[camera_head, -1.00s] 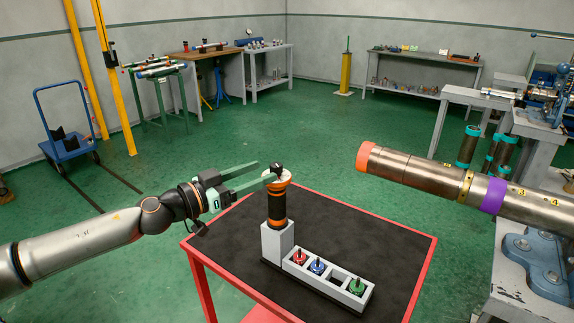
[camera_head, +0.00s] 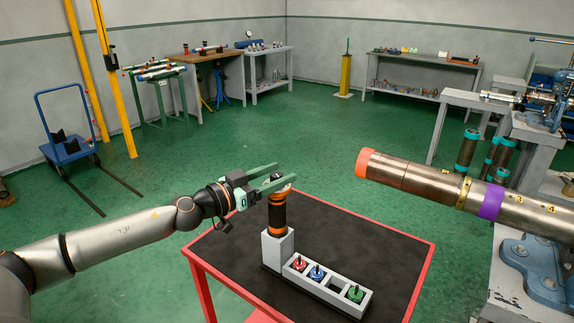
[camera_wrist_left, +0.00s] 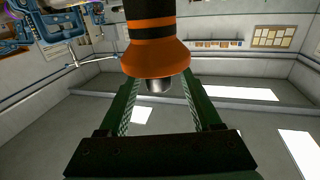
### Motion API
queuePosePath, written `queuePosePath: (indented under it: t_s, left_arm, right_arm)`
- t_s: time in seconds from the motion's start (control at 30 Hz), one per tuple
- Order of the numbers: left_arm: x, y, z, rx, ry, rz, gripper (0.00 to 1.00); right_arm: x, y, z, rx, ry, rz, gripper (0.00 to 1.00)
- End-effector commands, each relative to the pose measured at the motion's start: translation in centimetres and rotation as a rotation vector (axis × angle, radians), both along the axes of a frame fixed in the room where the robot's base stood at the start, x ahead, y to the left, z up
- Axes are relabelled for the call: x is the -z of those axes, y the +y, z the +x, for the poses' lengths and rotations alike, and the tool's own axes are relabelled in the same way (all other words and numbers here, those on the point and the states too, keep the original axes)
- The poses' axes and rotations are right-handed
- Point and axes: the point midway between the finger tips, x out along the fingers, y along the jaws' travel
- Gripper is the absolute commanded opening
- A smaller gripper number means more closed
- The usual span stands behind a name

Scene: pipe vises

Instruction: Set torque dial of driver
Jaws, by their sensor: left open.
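The driver (camera_head: 278,213) stands upright in the tall grey block at the left end of a grey holder (camera_head: 328,284) on the table. Its body is black with orange bands. In the left wrist view the driver (camera_wrist_left: 151,45) shows upside down, with a flared orange collar and a short grey end. My left gripper (camera_head: 285,172) is open at the top of the driver and partly hides it. In the wrist view its green fingers lie on either side of the grey end. Dial markings cannot be read. My right gripper is out of view.
The red-framed table (camera_head: 212,258) has a black top, clear around the holder. Red, blue and green pieces sit in the holder, with one slot empty. A large pipe (camera_head: 425,180) with an orange end reaches in from the right, above the table's right side.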

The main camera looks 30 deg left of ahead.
Motion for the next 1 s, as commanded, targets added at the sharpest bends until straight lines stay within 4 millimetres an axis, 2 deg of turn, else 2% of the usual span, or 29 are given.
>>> queuePosePath:
  t_s: [0.03,0.3,0.73,1.0]
  left_arm:
    - [-0.5,-0.3,0.4,0.002,-0.003,-0.001,0.65]
    - [-0.2,-0.9,2.4,0.001,-0.002,-0.002,0.65]
    - [0.0,-1.2,2.9,0.003,0.001,0.001,0.65]
    - [0.0,-1.2,2.8,0.003,0.001,0.001,0.36]
  right_arm:
    - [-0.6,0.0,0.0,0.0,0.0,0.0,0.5]
    - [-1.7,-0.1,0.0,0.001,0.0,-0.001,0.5]
    - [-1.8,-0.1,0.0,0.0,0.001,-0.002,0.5]
    - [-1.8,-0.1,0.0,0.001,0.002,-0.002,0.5]
